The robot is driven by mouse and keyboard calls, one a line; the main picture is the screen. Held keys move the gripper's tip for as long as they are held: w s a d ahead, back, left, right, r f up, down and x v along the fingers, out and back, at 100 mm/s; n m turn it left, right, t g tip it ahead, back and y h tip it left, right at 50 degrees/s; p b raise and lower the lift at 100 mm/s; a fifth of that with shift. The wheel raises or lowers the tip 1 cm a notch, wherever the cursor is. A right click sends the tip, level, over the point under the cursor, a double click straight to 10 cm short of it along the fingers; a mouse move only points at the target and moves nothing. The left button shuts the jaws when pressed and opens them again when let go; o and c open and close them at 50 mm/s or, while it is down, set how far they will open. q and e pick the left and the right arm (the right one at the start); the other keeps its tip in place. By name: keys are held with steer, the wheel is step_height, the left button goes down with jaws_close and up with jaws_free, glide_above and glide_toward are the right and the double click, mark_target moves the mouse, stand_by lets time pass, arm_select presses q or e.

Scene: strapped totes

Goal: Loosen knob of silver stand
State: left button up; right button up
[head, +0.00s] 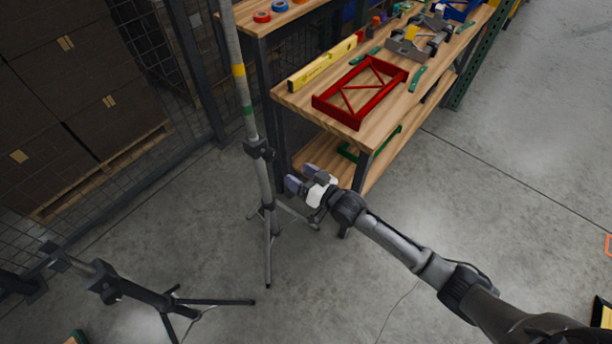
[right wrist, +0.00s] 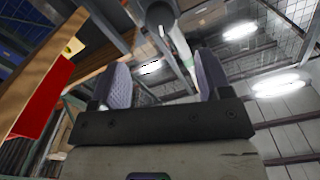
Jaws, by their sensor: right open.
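The silver stand (head: 264,190) stands upright on a tripod left of the workbench, with yellow and green bands on its upper pole. Its dark collar with the knob (head: 258,149) sits partway up the pole; the knob's exact shape is too small to tell. My right gripper (head: 302,177) is open and empty, to the right of the pole and a little lower than the collar in the picture, apart from it. In the right wrist view, the stand's pole (right wrist: 180,45) shows beyond and between the two purple-padded fingers. My left gripper is not in view.
The wooden workbench (head: 300,104) carries a red frame (head: 352,112), a yellow level (head: 322,64) and several tools, close to my right gripper. A black stand (head: 135,290) is at lower left. A mesh fence (head: 150,165) runs behind. The floor at right is mostly clear.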

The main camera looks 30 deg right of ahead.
steer(key=shift+v, duration=1.05)
